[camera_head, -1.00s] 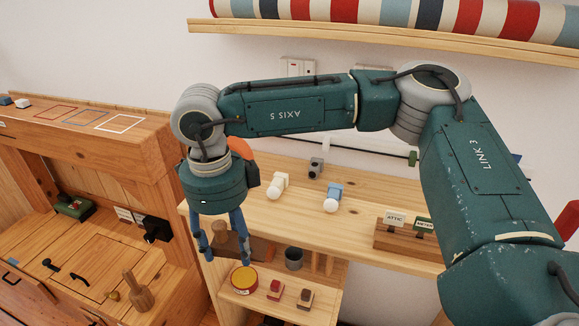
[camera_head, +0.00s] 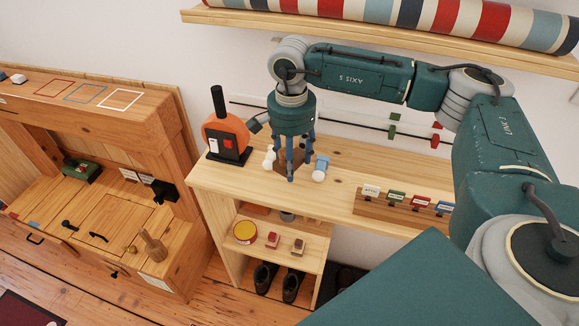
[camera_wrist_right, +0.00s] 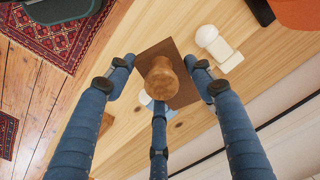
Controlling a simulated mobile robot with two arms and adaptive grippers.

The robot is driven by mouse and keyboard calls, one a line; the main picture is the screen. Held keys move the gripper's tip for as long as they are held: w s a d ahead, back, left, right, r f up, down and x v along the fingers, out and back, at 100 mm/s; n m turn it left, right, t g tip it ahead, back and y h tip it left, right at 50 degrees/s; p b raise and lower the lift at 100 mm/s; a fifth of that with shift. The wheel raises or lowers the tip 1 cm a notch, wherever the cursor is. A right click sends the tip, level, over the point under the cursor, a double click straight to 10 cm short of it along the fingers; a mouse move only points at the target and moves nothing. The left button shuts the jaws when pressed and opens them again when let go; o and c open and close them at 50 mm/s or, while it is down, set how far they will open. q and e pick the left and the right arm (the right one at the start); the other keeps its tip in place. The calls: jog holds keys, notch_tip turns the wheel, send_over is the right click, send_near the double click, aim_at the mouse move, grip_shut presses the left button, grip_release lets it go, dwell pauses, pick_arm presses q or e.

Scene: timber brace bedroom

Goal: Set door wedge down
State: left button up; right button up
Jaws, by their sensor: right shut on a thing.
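The door wedge, a dark brown flat piece with a turned wooden knob (camera_wrist_right: 160,78), is in my right gripper. My right gripper (camera_head: 291,165) has its blue fingers around the knob, with the brown plate (camera_wrist_right: 181,91) beneath them. In the head view the wedge (camera_head: 288,161) is partly hidden behind the fingers, over the pale wooden top (camera_head: 220,180) of the shelf unit. I cannot tell whether it touches the top. My left gripper is not in view.
A white knobbed piece (camera_head: 269,158) is left of the fingers, a blue-and-white one (camera_head: 320,168) right. An orange round device (camera_head: 226,133) stands further left. A label rack (camera_head: 400,207) stands right. A yellow tin (camera_head: 245,232) sits on the shelf below. The top's front left is bare.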

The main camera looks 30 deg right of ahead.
notch_tip(320, 180, down, 5)
jog(key=shift+r+p, duration=0.1)
jog(key=shift+p, duration=0.45)
jog(key=shift+f, duration=0.3)
jog(key=o, duration=1)
jog(key=shift+f, duration=0.1)
jog(key=shift+r, duration=0.6)
jog(key=r+b, duration=0.1)
jog(key=r, duration=0.4)
jog(key=r+b, duration=0.1)
jog(key=r, duration=0.3)
jog(key=shift+a+r+b, duration=0.2)
jog(key=shift+r+b, duration=0.15)
jog(key=shift+b, duration=0.05)
jog(key=shift+s+r, duration=0.1)
jog(key=shift+r, duration=0.6)
